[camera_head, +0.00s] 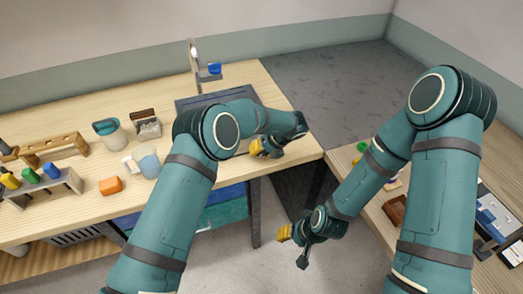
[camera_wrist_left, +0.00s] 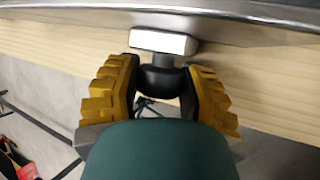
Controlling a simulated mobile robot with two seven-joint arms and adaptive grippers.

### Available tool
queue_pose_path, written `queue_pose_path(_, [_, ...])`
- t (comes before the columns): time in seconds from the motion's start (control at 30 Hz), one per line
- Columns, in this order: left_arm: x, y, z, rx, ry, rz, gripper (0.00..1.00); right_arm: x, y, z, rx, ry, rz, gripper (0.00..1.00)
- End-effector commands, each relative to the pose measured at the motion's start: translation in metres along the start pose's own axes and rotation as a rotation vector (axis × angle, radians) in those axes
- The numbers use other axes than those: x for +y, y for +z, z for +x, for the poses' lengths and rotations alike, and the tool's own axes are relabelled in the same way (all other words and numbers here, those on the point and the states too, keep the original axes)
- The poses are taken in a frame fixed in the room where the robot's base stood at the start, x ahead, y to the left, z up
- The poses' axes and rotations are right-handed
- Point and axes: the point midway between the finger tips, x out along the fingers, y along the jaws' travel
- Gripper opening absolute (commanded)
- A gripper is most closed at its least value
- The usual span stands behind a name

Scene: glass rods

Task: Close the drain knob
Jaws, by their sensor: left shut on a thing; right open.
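My left gripper (camera_head: 266,149) is at the right front of the sink (camera_head: 190,103), by the counter's front edge. In the left wrist view, its yellow fingers (camera_wrist_left: 162,84) are shut on the drain knob, a dark rounded piece (camera_wrist_left: 160,77) with a pale metallic block (camera_wrist_left: 163,43) above it. The knob sits just below the metal sink rim (camera_wrist_left: 235,14). In the head view the knob is hidden by my left arm and gripper. My right gripper (camera_head: 293,246) is open and empty, low over the floor gap between the two tables.
A faucet (camera_head: 194,56) with a blue handle (camera_head: 214,69) rises behind the sink. An orange block (camera_head: 110,186), a blue-grey jug (camera_head: 148,163) and a wooden rack (camera_head: 54,147) stand on the left counter (camera_head: 70,216). A side table (camera_head: 378,214) with items stands at right.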

Motion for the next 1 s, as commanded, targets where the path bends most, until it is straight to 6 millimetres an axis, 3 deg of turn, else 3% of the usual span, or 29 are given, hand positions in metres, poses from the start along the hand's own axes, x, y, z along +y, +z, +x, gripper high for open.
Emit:
queue_pose_path(0.23, [0.000, -0.002, 0.002, 0.003, 0.002, 0.002, 0.05, 0.000, 0.000, 0.000, 0.000, 0.000, 0.000, 0.47])
queue_pose_path(0.27, [0.000, -0.002, 0.002, 0.004, 0.002, 0.002, 0.51, 0.000, 0.000, 0.000, 0.000, 0.000, 0.000, 0.47])
queue_pose_path(0.33, [0.000, -0.002, 0.002, 0.003, 0.001, 0.002, 0.73, 0.000, 0.000, 0.000, 0.000, 0.000, 0.000, 0.47])
queue_pose_path(0.73, [0.000, 0.000, -0.005, 0.000, -0.001, 0.000, 0.73, 0.000, 0.000, 0.000, 0.000, 0.000, 0.000, 0.47])
queue_pose_path(1.0, [0.000, 0.000, -0.051, -0.001, -0.003, -0.001, 0.73, 0.000, 0.000, 0.000, 0.000, 0.000, 0.000, 0.47])
